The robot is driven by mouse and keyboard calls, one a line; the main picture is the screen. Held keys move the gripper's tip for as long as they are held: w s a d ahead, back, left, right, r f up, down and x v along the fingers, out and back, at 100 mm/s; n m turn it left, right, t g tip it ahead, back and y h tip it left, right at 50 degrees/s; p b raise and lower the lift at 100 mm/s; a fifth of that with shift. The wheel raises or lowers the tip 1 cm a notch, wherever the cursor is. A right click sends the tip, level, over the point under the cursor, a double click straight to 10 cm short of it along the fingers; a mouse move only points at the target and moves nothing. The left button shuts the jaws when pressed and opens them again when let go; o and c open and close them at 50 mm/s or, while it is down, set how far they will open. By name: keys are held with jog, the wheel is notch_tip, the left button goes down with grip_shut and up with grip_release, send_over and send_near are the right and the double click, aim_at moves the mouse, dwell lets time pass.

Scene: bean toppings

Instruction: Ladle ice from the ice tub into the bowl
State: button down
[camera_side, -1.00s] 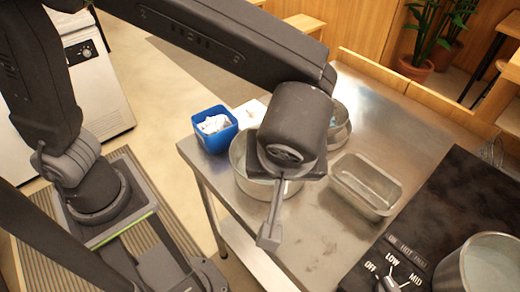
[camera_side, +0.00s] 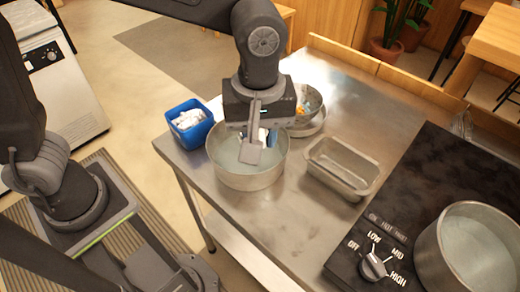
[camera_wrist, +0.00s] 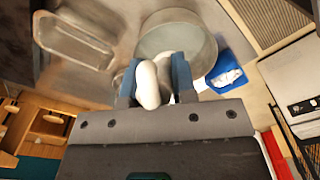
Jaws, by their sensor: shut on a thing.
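A blue tub (camera_side: 187,137) with white lumps in it stands at the table's left edge; it also shows in the wrist view (camera_wrist: 243,62). A metal bowl (camera_side: 316,124) stands behind my gripper, partly hidden, with something orange showing at it. My gripper (camera_side: 262,134) is above the big metal pot (camera_side: 247,183), left of the bowl. In the wrist view my gripper (camera_wrist: 155,80) has its blue fingers shut on a white, rounded thing (camera_wrist: 148,86). I cannot tell whether this is part of a ladle. No ladle shows clearly.
An empty rectangular metal pan (camera_side: 343,167) lies right of the pot. A dark stove (camera_side: 345,262) with a knob (camera_side: 374,266) and another pot (camera_side: 425,262) is at the right. The steel table (camera_side: 375,115) is clear behind the pan.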

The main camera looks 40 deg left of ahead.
jog(key=w+a+r+g+h, duration=0.2)
jog(key=w+a+g+h, duration=0.6)
jog(key=w+a+h, duration=0.2)
jog(key=shift+w+a+r+g, duration=0.15)
jog(key=shift+w+a+g, duration=0.2)
jog(key=shift+a, duration=0.7)
jog(key=shift+s, duration=0.1)
jog(key=w+a+f+m+t+y, duration=0.1)
jog(key=a+m+t+y, duration=0.1)
jog(key=m, duration=1.5)
jog(key=w+a+f+m+t+y, duration=0.1)
jog(key=w+a+m+t+y, duration=0.1)
jog(key=m, duration=1.6)
jog(key=shift+a+f+t+y, duration=0.2)
jog(key=shift+a+t+y, duration=0.25)
jog(key=shift+t+y, duration=0.7)
